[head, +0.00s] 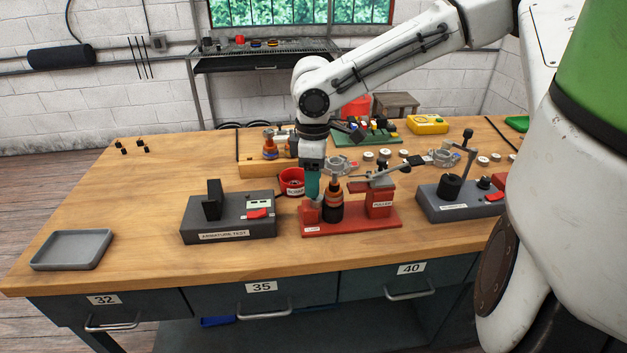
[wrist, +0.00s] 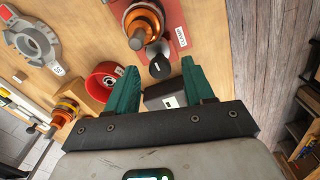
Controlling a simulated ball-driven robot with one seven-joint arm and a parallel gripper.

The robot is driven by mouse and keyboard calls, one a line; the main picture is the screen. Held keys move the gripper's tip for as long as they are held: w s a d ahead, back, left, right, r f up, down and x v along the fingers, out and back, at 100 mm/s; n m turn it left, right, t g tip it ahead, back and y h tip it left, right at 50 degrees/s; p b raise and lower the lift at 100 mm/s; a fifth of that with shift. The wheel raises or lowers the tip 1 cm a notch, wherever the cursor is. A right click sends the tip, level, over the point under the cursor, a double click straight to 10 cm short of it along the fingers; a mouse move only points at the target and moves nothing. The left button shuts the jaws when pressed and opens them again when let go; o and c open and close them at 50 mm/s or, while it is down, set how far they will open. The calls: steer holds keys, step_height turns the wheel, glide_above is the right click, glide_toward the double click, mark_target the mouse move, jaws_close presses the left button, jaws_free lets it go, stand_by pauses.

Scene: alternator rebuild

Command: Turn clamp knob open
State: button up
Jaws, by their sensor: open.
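The red fixture (head: 350,222) stands near the front middle of the bench, with a clamp block (head: 310,213) at its left end. A rotor with copper windings (head: 332,207) stands upright beside the block. My gripper (head: 313,196) points down over the clamp end, and its teal fingers partly hide it. In the wrist view, a dark round knob (wrist: 160,68) shows beside the clamp label, between the open fingertips of my gripper (wrist: 160,78). I cannot tell whether either finger touches it. The rotor (wrist: 145,22) lies just beyond the knob.
A red puller post (head: 380,197) with an arm rises right of the rotor. A grey armature test box (head: 228,222) is on the left, a red drum (head: 291,182) behind, and another grey station (head: 455,196) on the right. A grey tray (head: 72,250) sits far left.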

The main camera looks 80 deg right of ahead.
steer(key=shift+f, duration=0.25)
steer(key=shift+c, duration=0.5)
jaws_close()
